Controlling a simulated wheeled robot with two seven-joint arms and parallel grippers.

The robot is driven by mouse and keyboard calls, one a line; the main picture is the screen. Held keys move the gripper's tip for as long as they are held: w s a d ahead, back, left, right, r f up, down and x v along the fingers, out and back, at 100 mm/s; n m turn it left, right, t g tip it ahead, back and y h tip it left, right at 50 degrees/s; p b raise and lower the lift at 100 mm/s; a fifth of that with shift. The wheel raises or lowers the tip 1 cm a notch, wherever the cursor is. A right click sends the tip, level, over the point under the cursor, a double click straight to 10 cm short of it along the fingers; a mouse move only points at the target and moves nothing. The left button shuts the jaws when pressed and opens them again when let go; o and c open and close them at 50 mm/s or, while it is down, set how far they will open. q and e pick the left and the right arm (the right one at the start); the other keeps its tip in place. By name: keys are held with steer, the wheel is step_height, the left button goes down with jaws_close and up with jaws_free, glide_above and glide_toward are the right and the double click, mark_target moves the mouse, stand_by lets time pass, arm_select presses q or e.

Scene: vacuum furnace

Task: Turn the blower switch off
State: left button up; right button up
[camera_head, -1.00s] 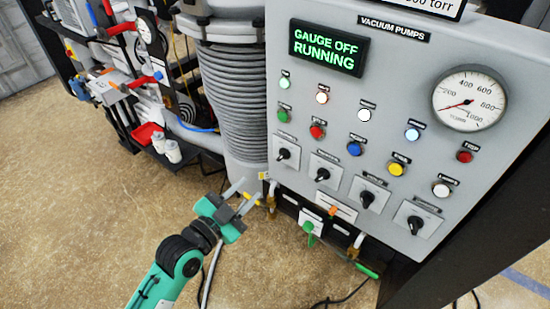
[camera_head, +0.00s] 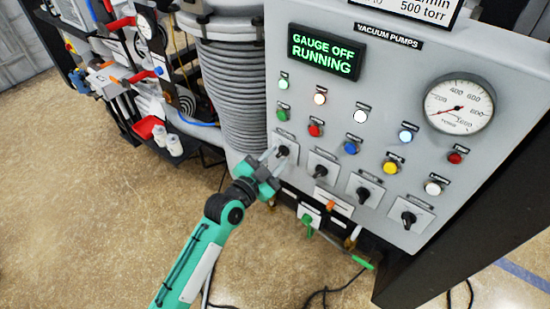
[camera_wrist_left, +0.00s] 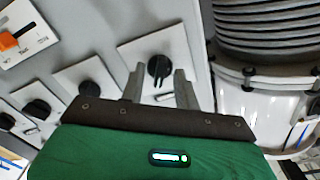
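The panel (camera_head: 400,80) carries a row of black rotary switches; their labels are too small to read, so I cannot tell which is the blower switch. My left gripper (camera_head: 274,157) is open at the leftmost switch (camera_head: 283,150) of that row. In the left wrist view this switch's black knob (camera_wrist_left: 158,68) shows between the two open fingers, with its pointer towards the gripper. Whether the fingers touch it I cannot tell. The other switches, such as the second (camera_head: 321,171), third (camera_head: 364,193) and fourth (camera_head: 408,219), stand to its right. My right gripper is not in view.
Coloured lamps and buttons sit above the switches, with a round gauge (camera_head: 459,107) and a display (camera_head: 326,52) reading "GAUGE OFF RUNNING". A ribbed grey column (camera_head: 235,90) stands close left of the panel. An orange-handled switch (camera_head: 330,205) and green handles are below. Floor at left is clear.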

arm_select(q)
jaws_close()
steer(key=shift+n, duration=0.4)
steer(key=shift+r+n+p, duration=0.1)
steer(key=shift+n+p, duration=0.4)
steer(key=shift+n, duration=0.5)
steer(key=n+p, duration=0.1)
steer(key=n, duration=0.2)
steer(key=shift+n, duration=0.3)
steer(key=n+p, duration=0.1)
steer(key=n, duration=0.3)
steer(key=shift+n, duration=0.7)
jaws_free()
